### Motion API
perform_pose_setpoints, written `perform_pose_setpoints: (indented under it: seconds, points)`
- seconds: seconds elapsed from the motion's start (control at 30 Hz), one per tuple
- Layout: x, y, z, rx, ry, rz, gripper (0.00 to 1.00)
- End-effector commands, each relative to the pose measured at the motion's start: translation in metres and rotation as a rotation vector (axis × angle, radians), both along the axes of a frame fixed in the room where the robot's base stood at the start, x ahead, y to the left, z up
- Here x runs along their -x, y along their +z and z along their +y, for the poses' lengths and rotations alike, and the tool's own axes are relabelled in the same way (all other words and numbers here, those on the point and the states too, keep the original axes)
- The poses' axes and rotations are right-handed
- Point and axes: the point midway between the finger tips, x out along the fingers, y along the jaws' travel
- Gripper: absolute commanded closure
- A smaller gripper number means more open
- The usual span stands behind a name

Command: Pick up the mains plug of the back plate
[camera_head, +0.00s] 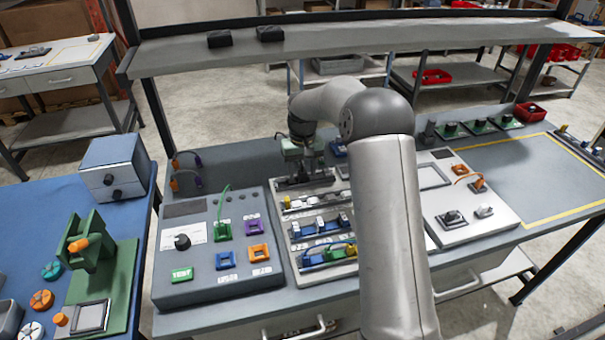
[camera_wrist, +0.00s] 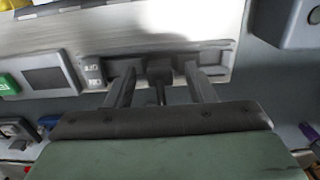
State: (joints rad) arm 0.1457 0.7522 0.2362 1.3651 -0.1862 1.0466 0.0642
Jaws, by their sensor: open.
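My gripper (camera_wrist: 161,88) is open, its two grey fingers reaching toward a dark recessed strip (camera_wrist: 225,62) on a light plate (camera_wrist: 175,22). A dark block (camera_wrist: 159,74), apparently the mains plug, lies between the fingers, with a gap visible on each side. A thin dark piece sticks out from it toward the palm. In the head view my gripper (camera_head: 305,172) is over the dark strip at the far end of the light middle plate (camera_head: 290,256). The plug cannot be made out there, and my arm covers the right part of the plate.
A grey test box (camera_head: 205,288) with coloured sockets stands left of the plate. A light panel (camera_head: 455,238) with connectors stands right of it. A shelf (camera_head: 210,62) runs above the back of the bench. The yellow-outlined area (camera_head: 530,180) at right is clear.

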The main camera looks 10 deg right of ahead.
Motion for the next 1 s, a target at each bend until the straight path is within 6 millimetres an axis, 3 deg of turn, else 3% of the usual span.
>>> perform_pose_setpoints:
  seconds: [0.3, 0.5, 0.83, 1.0]
  points:
    - [0.000, -0.008, 0.000, 0.000, 0.000, -0.001, 0.51]
    - [0.000, -0.008, 0.000, 0.000, 0.000, -0.001, 1.00]
    - [0.000, -0.006, 0.000, 0.000, 0.000, -0.002, 1.00]
    - [-0.001, 0.006, 0.000, 0.000, 0.000, -0.004, 1.00]
